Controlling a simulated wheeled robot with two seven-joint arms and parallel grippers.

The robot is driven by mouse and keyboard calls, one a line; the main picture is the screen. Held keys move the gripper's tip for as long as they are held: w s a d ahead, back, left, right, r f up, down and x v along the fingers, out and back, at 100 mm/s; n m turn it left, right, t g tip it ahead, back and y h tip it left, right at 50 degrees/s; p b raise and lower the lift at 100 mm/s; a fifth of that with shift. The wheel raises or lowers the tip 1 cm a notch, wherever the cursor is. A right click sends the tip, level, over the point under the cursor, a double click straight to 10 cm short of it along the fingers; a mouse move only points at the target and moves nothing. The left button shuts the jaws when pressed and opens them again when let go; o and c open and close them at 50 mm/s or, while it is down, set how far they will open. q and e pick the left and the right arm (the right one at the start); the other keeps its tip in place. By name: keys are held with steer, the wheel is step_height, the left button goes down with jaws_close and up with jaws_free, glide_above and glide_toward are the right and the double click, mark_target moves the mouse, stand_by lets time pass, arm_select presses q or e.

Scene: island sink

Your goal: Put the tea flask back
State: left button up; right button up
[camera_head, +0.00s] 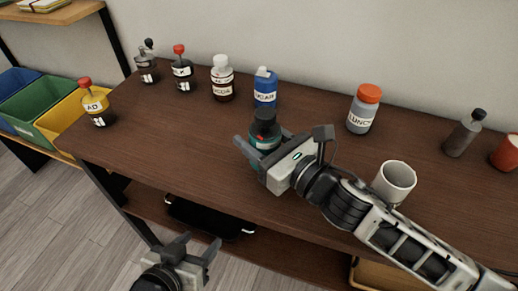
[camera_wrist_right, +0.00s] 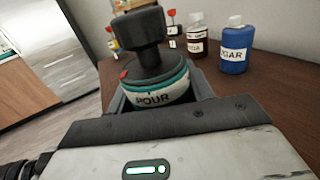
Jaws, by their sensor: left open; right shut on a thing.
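A dark teal flask (camera_head: 264,127) with a black lid is between the fingers of my right gripper (camera_head: 258,152), over the middle of the dark wooden counter. In the right wrist view the flask (camera_wrist_right: 155,92) is upright, with a pale band reading "POUR", and the right gripper (camera_wrist_right: 158,104) is shut on it. I take it to be the tea flask. I cannot tell whether its base touches the counter; the gripper hides it. My left gripper (camera_head: 196,248) is open and empty, in front of the counter at the lower left.
Along the back stand a dark bottle (camera_head: 147,70), a red-topped bottle (camera_head: 183,76), a brown bottle (camera_head: 222,82), a blue sugar bottle (camera_head: 265,92) and an orange-lidded jar (camera_head: 362,112). A white mug (camera_head: 394,180) stands by my right arm. The counter's left middle is clear.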

mark_target(259, 149)
step_height(259, 149, down, 3)
steer(key=shift+w+r+b, duration=0.1)
steer(key=shift+b, duration=0.2)
steer(key=shift+f, duration=0.3)
steer(key=shift+f, duration=0.1)
steer(key=o, duration=1.1)
steer(key=shift+c, duration=0.2)
